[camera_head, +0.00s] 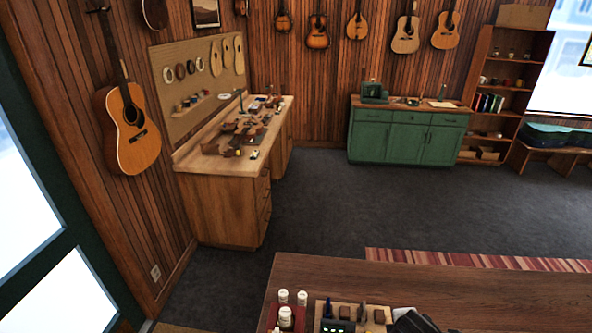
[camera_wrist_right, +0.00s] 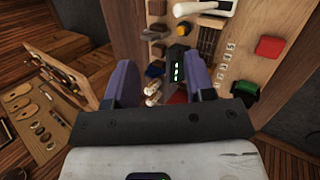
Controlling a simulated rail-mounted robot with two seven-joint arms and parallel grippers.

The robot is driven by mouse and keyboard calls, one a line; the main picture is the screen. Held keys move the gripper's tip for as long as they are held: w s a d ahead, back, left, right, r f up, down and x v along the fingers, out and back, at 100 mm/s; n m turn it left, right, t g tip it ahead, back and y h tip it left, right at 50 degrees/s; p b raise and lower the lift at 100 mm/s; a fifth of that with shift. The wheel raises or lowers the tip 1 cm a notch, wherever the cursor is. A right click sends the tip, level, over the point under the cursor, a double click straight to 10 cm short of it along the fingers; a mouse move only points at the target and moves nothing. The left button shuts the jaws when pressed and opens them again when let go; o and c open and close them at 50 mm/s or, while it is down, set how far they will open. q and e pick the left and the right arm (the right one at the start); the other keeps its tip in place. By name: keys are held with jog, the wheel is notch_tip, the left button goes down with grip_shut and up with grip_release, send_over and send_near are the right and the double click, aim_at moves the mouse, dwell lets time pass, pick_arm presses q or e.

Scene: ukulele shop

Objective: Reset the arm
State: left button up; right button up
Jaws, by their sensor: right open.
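My right gripper (camera_wrist_right: 158,68) is open in the right wrist view, with two purple fingers spread apart and nothing held between them. Beyond the fingers is the wooden table, which in the head view shows its top (camera_head: 440,290) at the bottom edge. A black device with green lights (camera_wrist_right: 179,66) shows just beside the right-hand finger, and white-capped bottles (camera_wrist_right: 152,92) show between the fingers. I cannot tell how far the fingers are from them. A dark shape at the bottom edge of the head view is too cut off to name. My left gripper is not in view.
On the table are white-capped bottles (camera_head: 285,316) and a wooden tray (camera_head: 350,309) with small items. A red block (camera_wrist_right: 270,47) lies in the right wrist view. A workbench (camera_head: 222,207) stands at left, a green cabinet (camera_head: 408,140) at the back. Grey floor between is clear.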

jog(key=a+r+m+t, duration=0.35)
jog(key=r+m, duration=0.35)
jog(key=r, duration=0.4)
jog(key=s+a+r+m+y, duration=0.2)
jog(key=s+a+m, duration=0.15)
jog(key=s, duration=0.35)
jog(key=s+f+m+g, duration=0.1)
jog(key=s+f+g, duration=0.1)
jog(key=s+f, duration=0.3)
jog(key=s+f+m+g+p, duration=0.1)
jog(key=s+f, duration=0.5)
jog(key=s, duration=0.8)
jog(key=s+d+f+m+g+y, duration=0.1)
jog(key=s+f+m+g, duration=0.2)
jog(key=s, duration=0.7)
notch_tip(320, 180, down, 3)
jog(key=shift+r+p, duration=0.2)
jog(key=shift+p, duration=0.15)
jog(key=shift+d, duration=0.1)
